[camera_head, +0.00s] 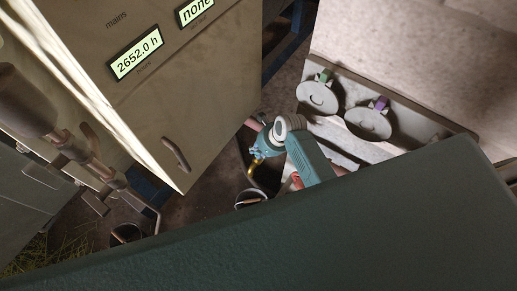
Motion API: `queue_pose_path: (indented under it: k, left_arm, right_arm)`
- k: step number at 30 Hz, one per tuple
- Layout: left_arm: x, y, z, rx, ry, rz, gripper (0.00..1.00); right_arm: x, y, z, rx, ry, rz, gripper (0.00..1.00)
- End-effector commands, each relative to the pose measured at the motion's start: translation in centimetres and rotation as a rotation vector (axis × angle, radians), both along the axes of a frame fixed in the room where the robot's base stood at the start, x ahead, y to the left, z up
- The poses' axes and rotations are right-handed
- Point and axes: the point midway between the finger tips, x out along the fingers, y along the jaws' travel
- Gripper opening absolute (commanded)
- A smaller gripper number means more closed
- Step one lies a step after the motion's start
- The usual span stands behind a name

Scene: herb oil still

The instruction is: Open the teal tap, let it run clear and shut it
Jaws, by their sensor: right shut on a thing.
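My right gripper (262,149) is teal, at the end of a teal arm with a pale round joint, near the middle of the head view. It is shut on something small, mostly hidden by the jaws. A curved brass piece (256,166), which looks like a tap spout, shows just below the jaws. I cannot tell the teal tap's handle apart from the teal gripper, nor whether the tap is open. No running liquid can be made out. My left gripper does not show.
A beige cabinet (215,85) with lit displays and a handle stands left of the gripper. Round plates with a green tab (326,76) and a purple tab (379,103) are at right. A small vessel (250,198) is below. A dark green surface (350,235) fills the foreground.

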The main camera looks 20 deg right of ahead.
Motion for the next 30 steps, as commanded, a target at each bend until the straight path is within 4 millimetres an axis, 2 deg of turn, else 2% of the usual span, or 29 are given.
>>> queue_pose_path:
  k: [1, 4, 12, 22, 23, 25, 26, 30]
  left_arm:
    - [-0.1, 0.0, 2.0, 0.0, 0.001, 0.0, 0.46]
    - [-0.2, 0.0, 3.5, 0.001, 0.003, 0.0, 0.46]
    - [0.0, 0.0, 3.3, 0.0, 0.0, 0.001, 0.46]
    - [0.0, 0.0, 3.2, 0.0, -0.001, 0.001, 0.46]
    - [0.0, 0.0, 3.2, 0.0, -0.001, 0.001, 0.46]
    - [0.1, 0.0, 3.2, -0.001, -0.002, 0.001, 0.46]
    - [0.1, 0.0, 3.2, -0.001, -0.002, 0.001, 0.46]
    - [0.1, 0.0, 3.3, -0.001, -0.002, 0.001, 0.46]
  right_arm:
    - [0.1, -0.2, 1.0, -0.002, 0.002, 0.023, 0.0]
    - [0.0, -0.1, 0.9, 0.0, 0.002, 0.104, 0.0]
    - [0.1, -0.3, 0.2, -0.002, -0.001, 0.336, 0.0]
    - [0.0, -0.2, 0.1, 0.0, -0.003, 0.358, 0.0]
    - [0.0, -0.2, 0.1, 0.0, -0.003, 0.357, 0.2]
    - [0.0, -0.2, 0.1, 0.0, -0.003, 0.357, 0.34]
    - [0.0, -0.2, 0.1, 0.0, -0.003, 0.357, 0.37]
    - [0.0, -0.2, 0.1, 0.001, -0.002, 0.358, 0.37]
